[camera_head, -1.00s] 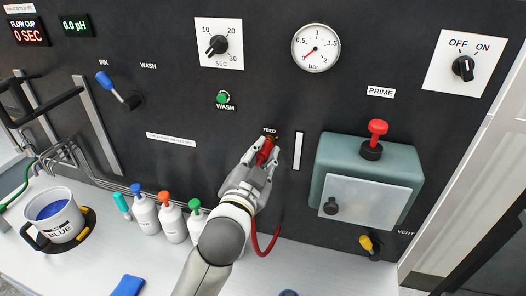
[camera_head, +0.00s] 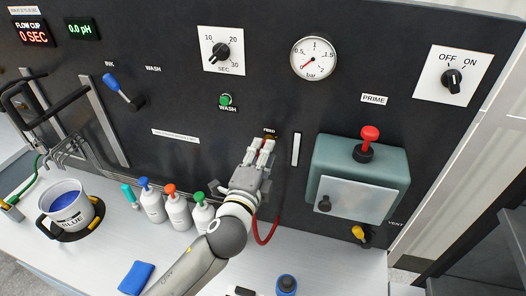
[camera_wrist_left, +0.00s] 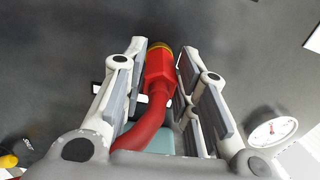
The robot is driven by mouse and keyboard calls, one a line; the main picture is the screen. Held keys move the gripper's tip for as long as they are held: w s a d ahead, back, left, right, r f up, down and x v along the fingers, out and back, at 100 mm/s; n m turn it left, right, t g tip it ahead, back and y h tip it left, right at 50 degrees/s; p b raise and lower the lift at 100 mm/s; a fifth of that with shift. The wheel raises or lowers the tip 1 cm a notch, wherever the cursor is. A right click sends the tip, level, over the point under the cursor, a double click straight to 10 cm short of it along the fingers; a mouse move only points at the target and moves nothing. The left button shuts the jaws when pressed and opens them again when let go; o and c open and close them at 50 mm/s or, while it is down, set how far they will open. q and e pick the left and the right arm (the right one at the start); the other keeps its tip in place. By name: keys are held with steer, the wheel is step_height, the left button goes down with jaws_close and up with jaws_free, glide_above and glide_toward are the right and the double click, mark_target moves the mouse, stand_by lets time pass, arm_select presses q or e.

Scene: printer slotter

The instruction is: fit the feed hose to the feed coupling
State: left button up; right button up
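The red feed hose (camera_head: 266,232) hangs in a loop below my left gripper. In the left wrist view its red end fitting (camera_wrist_left: 161,75) lies between the fingers, with the hose bending down to the lower left. A brass-coloured ring, which looks like the feed coupling (camera_wrist_left: 159,46), shows at the fitting's far end; they appear to meet, but how deeply is hidden. My left gripper (camera_head: 262,146) is at the panel, just under the FEED label. Its fingers stand on both sides of the fitting with narrow gaps, so it looks open. My right gripper is not in view.
A teal box (camera_head: 358,172) with a red-topped PRIME knob (camera_head: 369,133) stands out from the panel at right. Capped bottles (camera_head: 178,212) and a jug marked BLUE (camera_head: 70,207) stand at left.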

arm_select(q)
steer(key=o, duration=0.3)
steer(key=v, duration=1.2)
